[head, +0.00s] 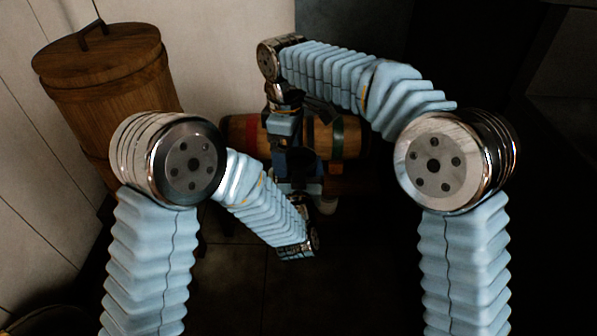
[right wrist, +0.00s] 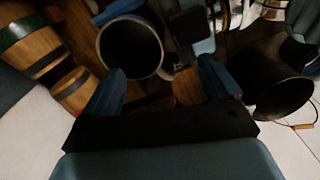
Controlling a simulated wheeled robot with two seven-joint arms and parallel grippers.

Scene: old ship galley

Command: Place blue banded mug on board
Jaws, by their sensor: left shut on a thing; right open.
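In the right wrist view a round, dark-mouthed vessel with a pale rim (right wrist: 101,48), seemingly the mug, is near my right gripper (right wrist: 160,72). That gripper's two blue fingers are apart, with no object clearly held between them. Dark and blue parts of my left gripper (right wrist: 188,26) show beside the vessel. My left gripper is shut, seemingly on this vessel; the contact is not clear. A brown wooden surface (right wrist: 186,88), possibly the board, shows below. In the head view both grippers are close together and largely hidden, and no blue band can be made out.
A lidded wooden barrel (head: 115,75) stands at the left. A banded keg (head: 240,135) lies behind my grippers. In the right wrist view a small keg (right wrist: 76,90) is at the left and a dark bucket (right wrist: 275,88) is close at the right. The room is dim.

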